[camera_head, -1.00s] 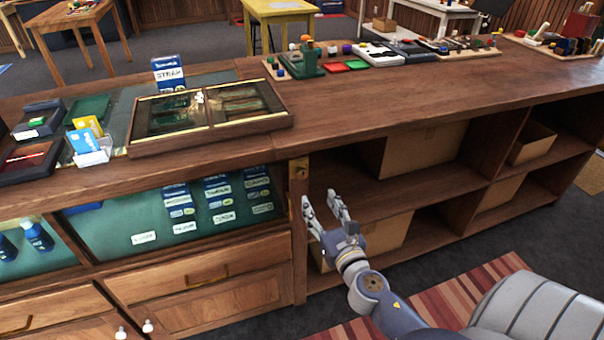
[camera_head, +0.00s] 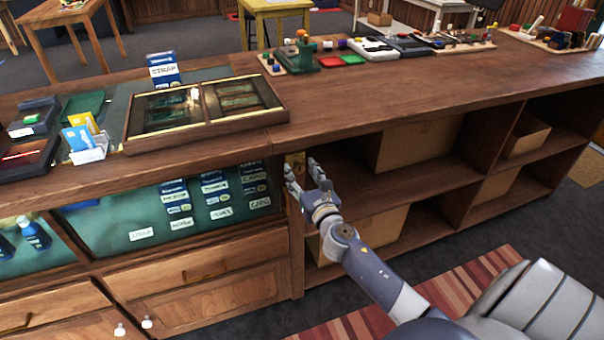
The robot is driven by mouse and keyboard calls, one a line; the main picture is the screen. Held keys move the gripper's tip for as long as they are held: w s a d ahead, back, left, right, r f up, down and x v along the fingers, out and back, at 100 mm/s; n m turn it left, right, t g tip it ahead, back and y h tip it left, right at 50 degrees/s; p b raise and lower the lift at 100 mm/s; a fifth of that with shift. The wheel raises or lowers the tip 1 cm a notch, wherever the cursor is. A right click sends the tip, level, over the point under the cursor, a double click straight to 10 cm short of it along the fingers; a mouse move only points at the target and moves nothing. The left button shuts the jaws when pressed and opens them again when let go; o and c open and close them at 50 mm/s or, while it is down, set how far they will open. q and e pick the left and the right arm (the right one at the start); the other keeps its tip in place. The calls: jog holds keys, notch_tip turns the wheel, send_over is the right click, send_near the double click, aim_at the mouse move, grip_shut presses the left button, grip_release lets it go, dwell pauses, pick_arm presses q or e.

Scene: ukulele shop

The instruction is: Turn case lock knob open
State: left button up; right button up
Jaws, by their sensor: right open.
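The case lock knob (camera_head: 296,160) is a small brass piece on the wooden post at the right end of the glass display case (camera_head: 165,215), just under the counter top. My right gripper (camera_head: 302,174) is open, with its fingertips right at the knob, one on each side as seen from here. The fingers partly hide the knob, and I cannot tell whether they touch it. My left gripper is not in view.
The counter top (camera_head: 370,105) overhangs just above my right gripper. Open shelves with cardboard boxes (camera_head: 418,145) lie to the right. A framed display tray (camera_head: 205,107) and a strap sign (camera_head: 163,69) stand on the counter. Drawers (camera_head: 195,272) are below the case.

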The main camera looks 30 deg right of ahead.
jog(key=c, duration=1)
jog(key=m, duration=0.3)
jog(key=shift+m, duration=0.4)
jog(key=m, duration=0.5)
jog(key=shift+d, duration=0.1)
jog(key=m, duration=0.5)
jog(key=shift+f+m, duration=0.15)
jog(key=shift+m, duration=1.85)
